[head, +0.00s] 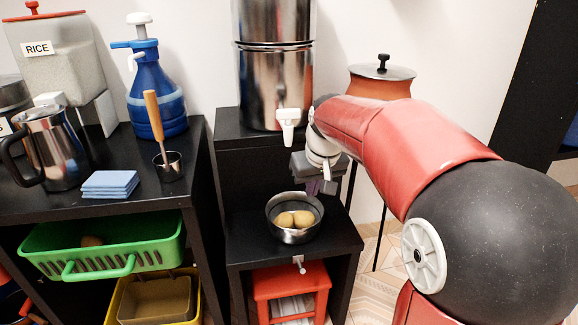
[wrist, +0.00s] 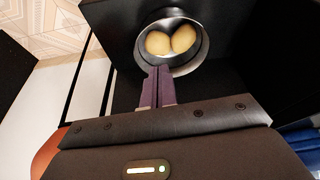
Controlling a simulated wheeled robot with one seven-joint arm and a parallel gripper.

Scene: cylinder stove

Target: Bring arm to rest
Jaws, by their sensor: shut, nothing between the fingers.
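My gripper (head: 314,186) is just above the back rim of a metal bowl in the head view, its fingers pointing down. In the wrist view its two purple fingers (wrist: 159,72) are together with nothing between them. The metal bowl (head: 294,236) stands on the low black stand and holds two yellowish round items, like potatoes (head: 301,218). The bowl (wrist: 186,66) with the two items (wrist: 158,43) also shows in the wrist view, beyond the fingertips. My arm reaches in from the right in the head view and hides part of the background.
A steel water dispenser (head: 270,70) with a white tap stands behind the bowl. Left is a black shelf (head: 100,206) with a blue spray bottle (head: 158,95), rice container and steel jug. A red stool (head: 290,287) is below the stand. An orange lidded pot (head: 381,82) stands behind my arm.

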